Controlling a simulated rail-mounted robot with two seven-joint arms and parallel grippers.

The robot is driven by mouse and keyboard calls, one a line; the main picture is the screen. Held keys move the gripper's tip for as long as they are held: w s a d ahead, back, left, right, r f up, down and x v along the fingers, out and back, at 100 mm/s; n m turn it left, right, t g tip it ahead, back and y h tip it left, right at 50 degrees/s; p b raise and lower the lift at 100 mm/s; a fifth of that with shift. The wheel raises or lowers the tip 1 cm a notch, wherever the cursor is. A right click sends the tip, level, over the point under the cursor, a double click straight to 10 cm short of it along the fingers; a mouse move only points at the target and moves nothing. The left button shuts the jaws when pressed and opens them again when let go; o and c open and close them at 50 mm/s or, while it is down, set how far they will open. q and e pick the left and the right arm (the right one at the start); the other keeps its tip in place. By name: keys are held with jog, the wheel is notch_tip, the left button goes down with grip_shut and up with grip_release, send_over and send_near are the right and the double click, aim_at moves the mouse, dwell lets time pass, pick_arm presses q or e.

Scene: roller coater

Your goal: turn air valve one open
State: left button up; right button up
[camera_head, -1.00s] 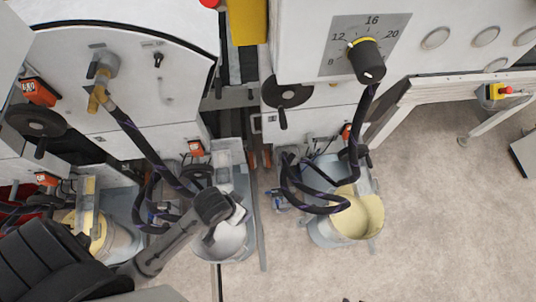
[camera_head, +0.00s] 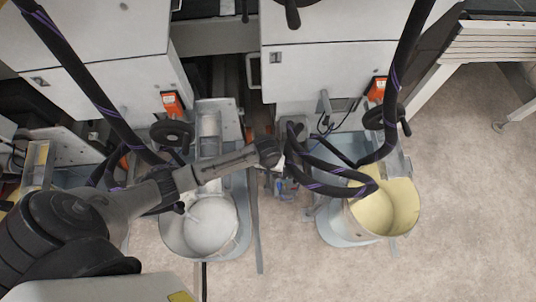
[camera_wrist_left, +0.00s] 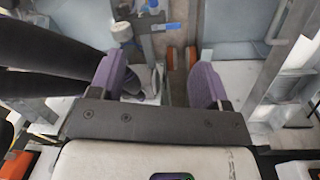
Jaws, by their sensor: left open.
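My left gripper (camera_wrist_left: 158,75) is open in the left wrist view, its two purple-padded fingers wide apart with nothing held between them. Ahead of the fingers, a small valve with a blue lever (camera_wrist_left: 166,27) lies beyond the gap, apart from them. A second blue handle (camera_wrist_left: 153,4) shows at the top edge. I cannot read which one is air valve one. In the head view my left arm reaches to the blue valve fittings (camera_head: 280,186) between the two buckets; its fingers are hard to make out there. My right gripper is in neither view.
A bucket of white liquid (camera_head: 200,225) and a bucket of yellow liquid (camera_head: 385,208) stand on either side. Dark hoses (camera_head: 335,185) hang close to the wrist. A black handwheel (camera_head: 172,134) is behind my arm. Open floor (camera_head: 480,200) lies to the right.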

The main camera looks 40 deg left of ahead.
pick_arm(q)
jog(key=w+a+f+n+b, duration=0.1)
jog(key=w+a+f+b, duration=0.1)
jog(key=f+b, duration=0.3)
jog(key=w+a+f+n+b, duration=0.1)
jog(key=a+f+b, duration=0.1)
jog(key=f+b, duration=0.4)
jog(key=w+a+f+n+b, duration=0.1)
jog(key=f+b, duration=0.4)
jog(key=f, duration=0.7)
jog(key=shift+w+a+n+g+y+b, duration=0.3)
jog(key=shift+w+a+y+b, duration=0.1)
jog(key=shift+w+a, duration=0.4)
jog(key=shift+f+b, duration=0.6)
jog(key=shift+f, duration=0.35)
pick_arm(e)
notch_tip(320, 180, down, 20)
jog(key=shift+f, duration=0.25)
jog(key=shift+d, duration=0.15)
